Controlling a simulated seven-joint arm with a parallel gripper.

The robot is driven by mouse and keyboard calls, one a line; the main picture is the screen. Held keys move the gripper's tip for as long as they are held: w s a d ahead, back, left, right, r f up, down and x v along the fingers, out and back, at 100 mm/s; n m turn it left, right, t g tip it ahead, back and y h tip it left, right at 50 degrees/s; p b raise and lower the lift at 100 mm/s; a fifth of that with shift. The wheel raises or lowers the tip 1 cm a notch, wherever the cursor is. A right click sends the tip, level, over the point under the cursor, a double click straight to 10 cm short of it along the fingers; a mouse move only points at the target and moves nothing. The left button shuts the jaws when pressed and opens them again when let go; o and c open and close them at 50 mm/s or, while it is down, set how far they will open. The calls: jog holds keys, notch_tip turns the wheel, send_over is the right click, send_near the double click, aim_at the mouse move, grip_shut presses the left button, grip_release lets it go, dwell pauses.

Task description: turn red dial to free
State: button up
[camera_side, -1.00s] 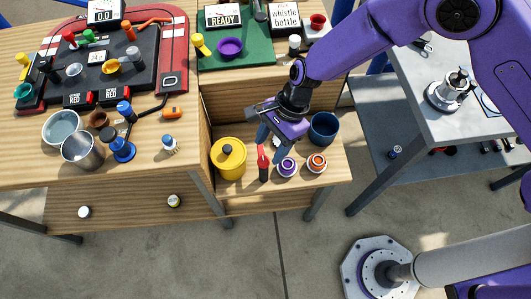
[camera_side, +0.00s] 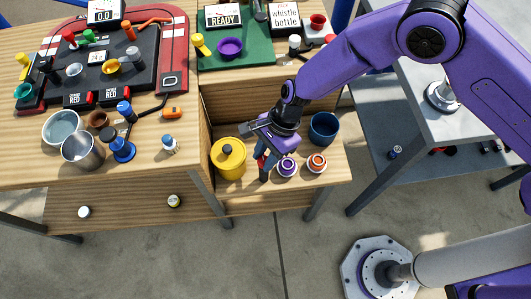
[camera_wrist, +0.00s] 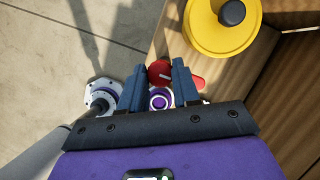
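The red dial (camera_side: 261,162) stands on a dark base on the low wooden shelf, between the yellow pot and the purple-ringed round piece, partly hidden by my fingers in the side view. In the wrist view a round red top with a pale line (camera_wrist: 160,72) shows between my fingertips, and a flat red part (camera_wrist: 198,82) sticks out past the right finger. My gripper (camera_side: 268,157) points down at the dial. Its blue fingers (camera_wrist: 158,75) are apart, one on each side of the red top. I cannot tell whether they touch it. No "free" mark is legible.
The yellow pot (camera_side: 228,160) stands close on the left. The purple-ringed piece (camera_side: 287,167) and an orange one (camera_side: 317,162) are close on the right, and a blue pot (camera_side: 323,128) is behind. A wooden counter (camera_side: 170,185) rises at the left.

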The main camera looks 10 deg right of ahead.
jog(key=shift+n, duration=0.6)
jog(key=o, duration=1)
jog(key=shift+o, duration=0.2)
jog(key=shift+w+r, duration=0.1)
jog(key=shift+r, duration=0.05)
jog(key=v, duration=1.7)
jog(key=shift+w+a+g, duration=0.2)
jog(key=shift+w+g, duration=0.1)
